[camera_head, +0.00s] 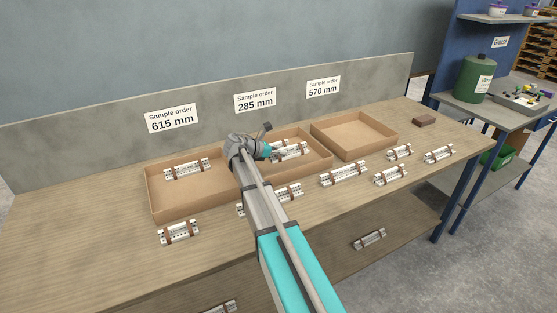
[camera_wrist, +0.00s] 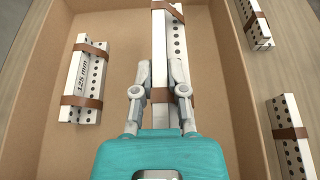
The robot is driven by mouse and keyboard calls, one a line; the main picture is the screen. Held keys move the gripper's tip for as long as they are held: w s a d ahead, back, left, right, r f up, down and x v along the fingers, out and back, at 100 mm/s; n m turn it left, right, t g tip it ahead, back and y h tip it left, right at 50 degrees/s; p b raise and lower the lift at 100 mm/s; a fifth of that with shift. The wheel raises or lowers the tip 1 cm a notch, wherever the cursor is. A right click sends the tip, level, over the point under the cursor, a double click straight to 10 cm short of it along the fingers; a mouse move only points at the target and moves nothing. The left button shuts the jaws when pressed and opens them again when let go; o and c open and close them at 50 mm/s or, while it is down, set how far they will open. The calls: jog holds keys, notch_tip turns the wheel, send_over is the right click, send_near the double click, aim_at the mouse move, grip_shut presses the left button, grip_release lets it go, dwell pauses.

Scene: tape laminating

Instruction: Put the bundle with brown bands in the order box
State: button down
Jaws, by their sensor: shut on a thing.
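My gripper (camera_wrist: 163,78) is shut on a white perforated bundle with brown bands (camera_wrist: 160,40). In the head view my gripper (camera_head: 264,150) is over the middle cardboard box (camera_head: 322,162), under the 285 mm label. The wrist view shows the held bundle within the box walls; I cannot tell whether it touches the floor. Another brown-banded bundle, marked 125 mm (camera_wrist: 86,76), lies to its left in the same box (camera_wrist: 215,75). My arm hides part of the middle box in the head view.
The left box (camera_head: 205,197) holds a bundle (camera_head: 187,168). The right box (camera_head: 350,135) is empty. Several bundles lie on the table in front, including one at left (camera_head: 179,232) and one at right (camera_head: 439,154). A small brown block (camera_head: 424,120) lies at far right.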

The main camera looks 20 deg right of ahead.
aim_at(280, 158)
jog(key=shift+f+b, duration=0.65)
jog(key=shift+f, duration=0.35)
jog(key=shift+f+b, duration=0.3)
jog(key=shift+f+b, duration=0.25)
jog(key=shift+b, duration=0.05)
jog(key=c, duration=0.7)
grip_release()
jog(key=shift+r, duration=0.25)
